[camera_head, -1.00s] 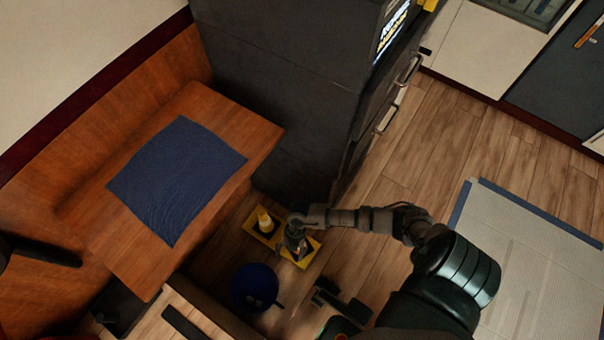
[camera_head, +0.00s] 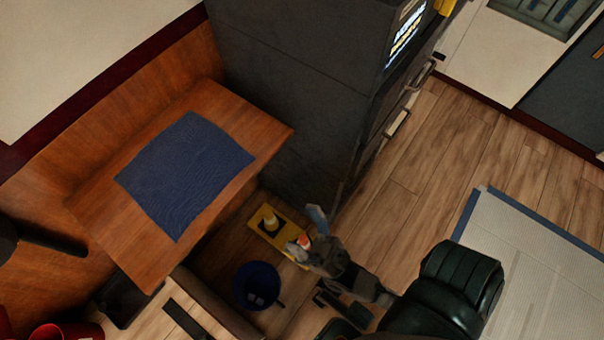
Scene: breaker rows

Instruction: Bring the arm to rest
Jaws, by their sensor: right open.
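My right gripper (camera_head: 309,228) is low in the middle of the head view, at the end of my right arm, which comes in from the lower right. It is open, and no object shows held in it. It is by the right end of a yellow board (camera_head: 257,225) on the floor. A pale yellow cone-like piece (camera_head: 269,219) stands on the board's left part. A small orange-and-white piece (camera_head: 304,241) shows right beside the gripper; I cannot tell whether they touch. My left gripper is not in view.
A blue bucket (camera_head: 257,286) stands on the floor left of my arm. A wooden bench (camera_head: 262,125) with a blue cloth (camera_head: 184,172) is at the left. A tall dark cabinet (camera_head: 290,90) rises behind the board. Open wood floor (camera_head: 425,165) lies to the right.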

